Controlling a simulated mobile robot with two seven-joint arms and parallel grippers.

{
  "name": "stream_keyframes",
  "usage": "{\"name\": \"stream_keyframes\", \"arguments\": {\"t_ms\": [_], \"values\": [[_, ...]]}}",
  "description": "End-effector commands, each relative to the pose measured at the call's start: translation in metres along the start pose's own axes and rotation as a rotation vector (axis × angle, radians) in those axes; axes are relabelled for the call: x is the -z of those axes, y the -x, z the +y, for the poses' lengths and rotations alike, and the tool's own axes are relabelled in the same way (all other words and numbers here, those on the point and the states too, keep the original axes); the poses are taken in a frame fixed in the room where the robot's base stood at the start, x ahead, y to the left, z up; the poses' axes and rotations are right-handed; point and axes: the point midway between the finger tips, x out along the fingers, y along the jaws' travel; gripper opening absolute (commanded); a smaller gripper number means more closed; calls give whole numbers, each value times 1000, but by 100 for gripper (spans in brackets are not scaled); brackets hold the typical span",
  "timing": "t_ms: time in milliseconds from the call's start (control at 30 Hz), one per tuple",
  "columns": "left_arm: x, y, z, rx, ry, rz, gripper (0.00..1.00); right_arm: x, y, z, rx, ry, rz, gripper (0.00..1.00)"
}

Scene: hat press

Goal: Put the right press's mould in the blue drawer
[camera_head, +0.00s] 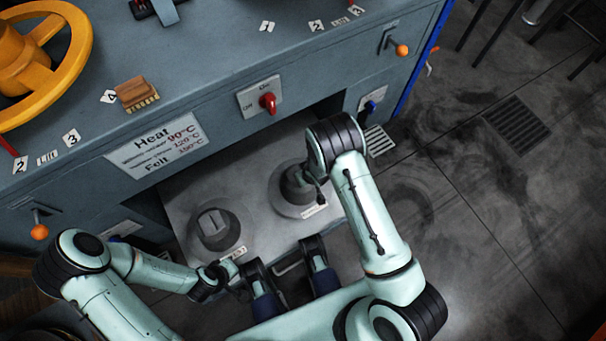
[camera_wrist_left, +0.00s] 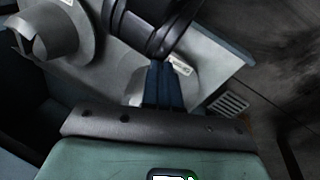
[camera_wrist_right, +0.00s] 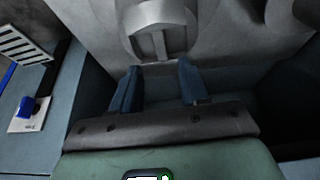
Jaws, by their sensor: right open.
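The right mould (camera_head: 293,187) is a grey round block on a disc base with a label, on the right half of a pulled-out grey tray (camera_head: 180,200). My right gripper (camera_wrist_right: 155,88) is open, its fingers beside the near side of this mould, apart from its slotted top (camera_wrist_right: 160,30). In the head view my right wrist hides most of that gripper. My left gripper (camera_wrist_left: 165,82) looks shut and empty, low by the tray's front edge. A blue handle (camera_head: 371,107) sits on a small panel at the right of the cabinet; it also shows in the right wrist view (camera_wrist_right: 27,108).
The left mould (camera_head: 214,228) stands on the tray's left half. A red switch (camera_head: 268,102), a yellow wheel (camera_head: 45,60) and a wooden brush (camera_head: 136,93) are on the cabinet. Orange-knobbed levers (camera_head: 400,50) stick out.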

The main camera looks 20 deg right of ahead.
Motion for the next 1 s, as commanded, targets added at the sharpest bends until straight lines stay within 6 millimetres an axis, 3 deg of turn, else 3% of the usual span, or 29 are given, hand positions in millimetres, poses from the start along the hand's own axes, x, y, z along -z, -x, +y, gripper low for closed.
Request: {"name": "stream_keyframes", "arguments": {"t_ms": [100,267,367,500,633,800,1000], "values": [[-11,9,3,-2,-3,-31,0,2,23,0,0,1,3,44],[-18,13,4,-3,-4,-52,0,-2,35,0,1,-5,-2,44],[-19,13,4,-3,-4,-57,0,-29,37,-1,18,-63,-42,44],[-20,13,4,-3,-4,-57,0,-105,48,-16,77,-260,-150,44],[-19,13,4,-3,-4,-57,0,-161,73,-40,129,-435,-239,44],[-19,13,4,-3,-4,-56,0,-192,100,-60,163,-557,-299,44],[-19,13,4,-3,-4,-55,0,-196,104,-64,168,-573,-307,44]]}}
